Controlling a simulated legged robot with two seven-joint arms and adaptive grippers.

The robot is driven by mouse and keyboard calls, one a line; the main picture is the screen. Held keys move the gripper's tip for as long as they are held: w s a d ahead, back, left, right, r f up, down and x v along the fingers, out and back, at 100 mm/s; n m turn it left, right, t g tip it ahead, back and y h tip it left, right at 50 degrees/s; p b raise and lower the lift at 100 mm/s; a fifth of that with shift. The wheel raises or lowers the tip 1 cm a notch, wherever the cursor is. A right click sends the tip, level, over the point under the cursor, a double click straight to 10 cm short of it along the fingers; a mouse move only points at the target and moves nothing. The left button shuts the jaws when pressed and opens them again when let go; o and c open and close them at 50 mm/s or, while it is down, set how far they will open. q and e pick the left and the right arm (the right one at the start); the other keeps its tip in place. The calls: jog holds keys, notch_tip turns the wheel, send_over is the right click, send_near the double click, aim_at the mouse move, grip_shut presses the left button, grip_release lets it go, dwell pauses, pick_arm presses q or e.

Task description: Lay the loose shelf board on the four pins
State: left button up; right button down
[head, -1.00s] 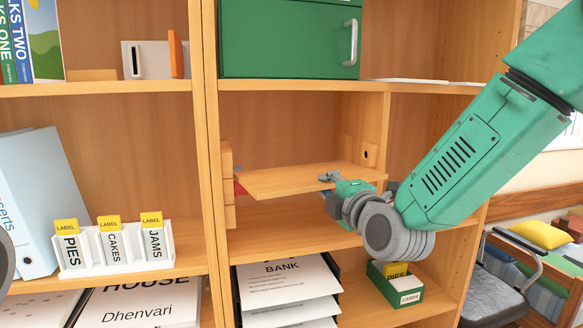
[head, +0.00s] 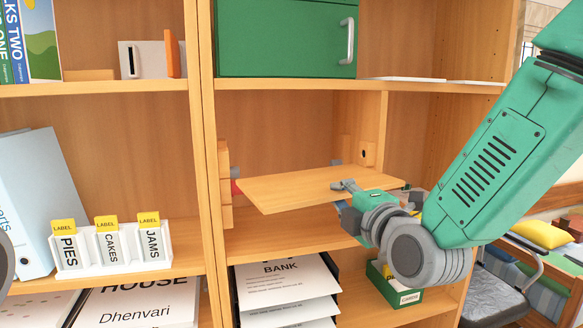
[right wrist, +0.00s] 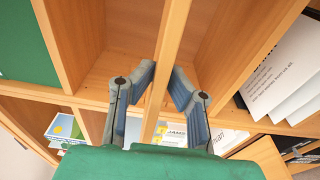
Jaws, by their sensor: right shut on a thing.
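The loose shelf board (head: 295,188) is a flat light-wood panel in the head view, roughly level inside the middle bay of the bookcase. My right gripper (head: 345,190) is shut on its right front edge. In the right wrist view the gripper (right wrist: 165,100) has its two fingers on either side of the board (right wrist: 168,50), seen edge-on. Wooden blocks line the bay's left side (head: 224,158), and another block (head: 366,153) with a dark hole is on the right. Small grey bits behind the board may be pins; I cannot see all four. My left gripper does not show.
A green cabinet (head: 285,38) is above the bay. Below are a paper tray marked BANK (head: 285,285) and a green card box (head: 403,297). A white label rack (head: 110,247) stands on the left shelf. A chair (head: 495,295) is at lower right.

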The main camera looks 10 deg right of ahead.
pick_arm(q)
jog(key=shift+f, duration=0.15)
pick_arm(e)
jog(key=shift+s+d, duration=0.15)
jog(key=shift+s, duration=0.9)
jog(key=shift+s+d, duration=0.1)
jog(key=shift+s, duration=0.95)
